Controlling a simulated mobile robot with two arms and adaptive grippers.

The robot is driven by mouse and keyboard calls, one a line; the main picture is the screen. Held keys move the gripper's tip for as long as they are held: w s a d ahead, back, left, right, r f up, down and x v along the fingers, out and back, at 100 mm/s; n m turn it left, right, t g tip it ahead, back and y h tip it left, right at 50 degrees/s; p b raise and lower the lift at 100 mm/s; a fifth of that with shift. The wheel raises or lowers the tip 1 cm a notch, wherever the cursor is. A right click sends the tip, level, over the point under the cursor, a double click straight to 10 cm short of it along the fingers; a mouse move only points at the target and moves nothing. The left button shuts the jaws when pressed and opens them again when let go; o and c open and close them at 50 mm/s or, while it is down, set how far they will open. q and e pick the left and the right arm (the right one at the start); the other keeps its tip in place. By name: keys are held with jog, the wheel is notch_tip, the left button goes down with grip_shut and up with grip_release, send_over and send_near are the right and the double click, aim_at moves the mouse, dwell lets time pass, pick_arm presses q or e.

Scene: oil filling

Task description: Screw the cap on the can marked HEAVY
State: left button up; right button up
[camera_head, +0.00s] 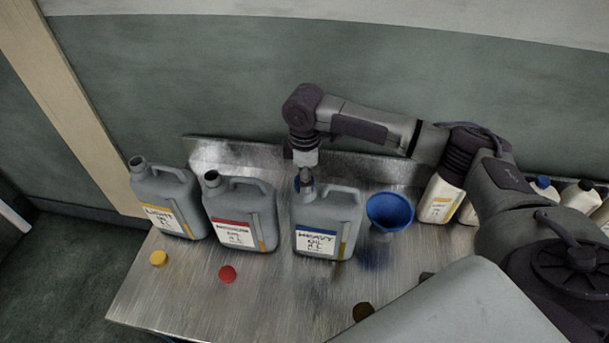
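The grey can marked HEAVY (325,215), with a blue-banded label, stands upright on the metal table. My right gripper (306,178) points down over its neck at the upper left of the can. A blue cap (304,186) shows at the fingertips, at the mouth of the can. The gripper looks shut on it, but the fingers hide most of the cap and the neck, so how it sits on the thread is hidden. My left gripper is not in view.
Left stand open grey cans marked LIGHT (165,200) and MEDIUM (240,215). A yellow cap (158,258) and red cap (227,273) lie before them. A blue funnel (390,211) is close right of HEAVY. Pale bottles (440,199) stand farther right. A dark round piece (363,311) lies in front.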

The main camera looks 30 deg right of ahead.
jog(key=o, duration=0.3)
notch_tip(320, 180, up, 12)
jog(key=shift+r, duration=0.1)
dwell(0.5)
jog(key=shift+s, duration=0.1)
